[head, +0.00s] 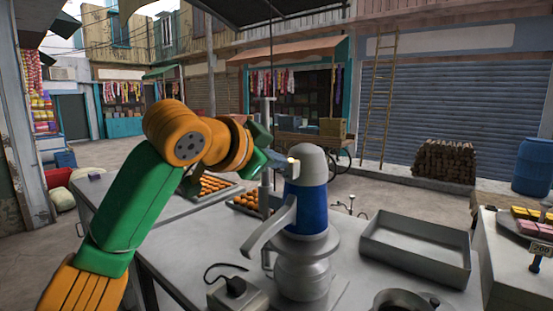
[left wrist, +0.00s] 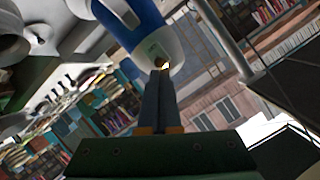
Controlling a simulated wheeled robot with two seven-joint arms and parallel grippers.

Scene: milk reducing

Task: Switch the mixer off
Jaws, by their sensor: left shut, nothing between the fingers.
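The mixer (head: 307,205) stands upright on the near table, with a blue body and a pale grey top. A metal vessel (head: 302,280) sits beneath it. My left gripper (head: 286,160) reaches in from the left with its fingertips at the left side of the grey top. In the left wrist view the shut fingers (left wrist: 160,82) point at the mixer's grey end (left wrist: 155,48). A small dark switch-like part with a yellow glow (left wrist: 161,63) is right at the fingertips. I cannot tell whether they touch it. My right gripper is not in view.
An empty metal tray (head: 415,262) lies right of the mixer. A grey box with a black cable (head: 238,294) is at the front left. Trays of orange balls (head: 212,187) are behind. A dark pan (head: 402,302) is at the front edge.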

